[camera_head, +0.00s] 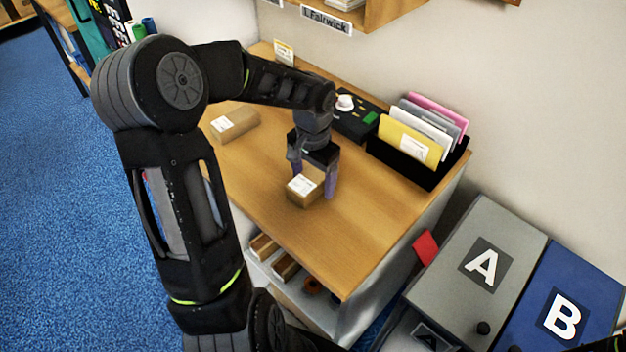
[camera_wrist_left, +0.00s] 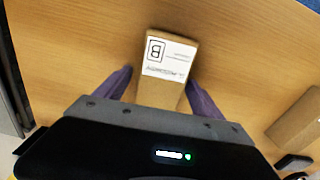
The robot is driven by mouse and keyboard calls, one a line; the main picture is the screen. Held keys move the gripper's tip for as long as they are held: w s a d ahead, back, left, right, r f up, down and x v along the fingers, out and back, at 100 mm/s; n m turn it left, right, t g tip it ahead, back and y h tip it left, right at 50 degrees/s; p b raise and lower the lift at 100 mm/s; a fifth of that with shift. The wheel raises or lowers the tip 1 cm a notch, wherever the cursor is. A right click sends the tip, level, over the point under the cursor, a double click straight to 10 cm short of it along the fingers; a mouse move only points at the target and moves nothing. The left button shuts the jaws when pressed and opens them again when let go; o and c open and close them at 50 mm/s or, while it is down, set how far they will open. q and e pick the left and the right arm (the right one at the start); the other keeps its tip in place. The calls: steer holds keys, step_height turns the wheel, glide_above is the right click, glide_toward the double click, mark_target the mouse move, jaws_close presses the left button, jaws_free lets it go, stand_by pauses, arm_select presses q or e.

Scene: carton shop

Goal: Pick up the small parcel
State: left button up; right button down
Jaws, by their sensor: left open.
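The small parcel (camera_head: 304,190) is a brown box with a white label on top, lying on the wooden desk (camera_head: 350,235). In the left wrist view the parcel (camera_wrist_left: 165,68) shows a boxed letter B on its label. My left gripper (camera_head: 315,182) is open, with its purple fingers at the parcel. In the left wrist view one finger of the gripper (camera_wrist_left: 152,88) is on each side of the parcel; I cannot tell whether they touch it. My right gripper is not in view.
A second labelled parcel (camera_head: 235,124) lies on the desk to the left. A black file holder (camera_head: 408,166) with several folders and a black tray (camera_head: 352,128) stand behind. Grey bin A (camera_head: 455,262) and blue bin B (camera_head: 590,285) stand right of the desk.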

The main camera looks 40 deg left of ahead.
arm_select(q)
steer(key=c, duration=1.6)
